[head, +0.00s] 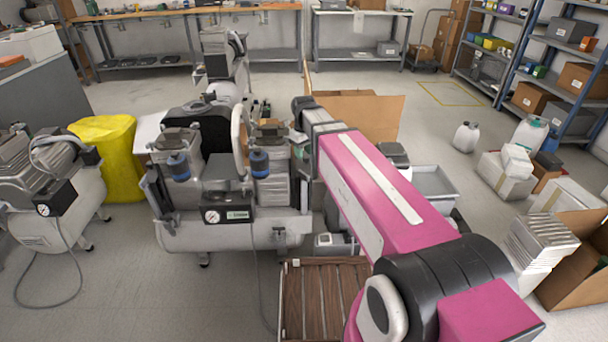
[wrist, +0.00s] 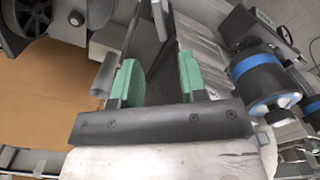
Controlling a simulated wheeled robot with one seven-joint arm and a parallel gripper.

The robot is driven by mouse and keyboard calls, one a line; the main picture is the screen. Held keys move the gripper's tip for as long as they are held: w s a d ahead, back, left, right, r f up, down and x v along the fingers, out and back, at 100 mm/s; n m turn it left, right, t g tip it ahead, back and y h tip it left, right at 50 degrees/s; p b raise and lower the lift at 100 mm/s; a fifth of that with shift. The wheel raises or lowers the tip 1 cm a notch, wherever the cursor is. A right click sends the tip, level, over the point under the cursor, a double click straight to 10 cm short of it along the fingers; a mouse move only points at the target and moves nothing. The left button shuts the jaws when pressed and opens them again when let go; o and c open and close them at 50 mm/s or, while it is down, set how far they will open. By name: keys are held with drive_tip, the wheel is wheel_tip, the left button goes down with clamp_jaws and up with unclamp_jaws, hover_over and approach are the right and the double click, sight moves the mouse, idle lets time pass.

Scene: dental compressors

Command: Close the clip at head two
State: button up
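The middle compressor (head: 235,232) stands left of my arm, with two blue-banded cylinders, one at its left head (head: 178,166) and one at its right head (head: 259,163). My gripper, with green fingertips (head: 301,152), is at the right head's right side. In the wrist view my gripper (wrist: 158,79) is open, its green pads apart with a dark gap between them. A blue-banded cylinder (wrist: 256,75) lies right of the pads, beside a ribbed grey block (wrist: 204,42). A small pale metal piece (wrist: 160,18) shows beyond the fingertips; I cannot tell if it is the clip or how it stands.
A second compressor (head: 45,215) and a yellow bag (head: 105,155) stand at left. An open cardboard box (head: 365,115) is behind my gripper. A slatted wooden pallet (head: 322,300) lies in front. A grey bin (head: 434,182) stands right of my arm.

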sight(304, 173)
wheel_tip(304, 173, down, 11)
drive_tip(key=shift+r, duration=0.2)
idle(0.4)
clamp_jaws()
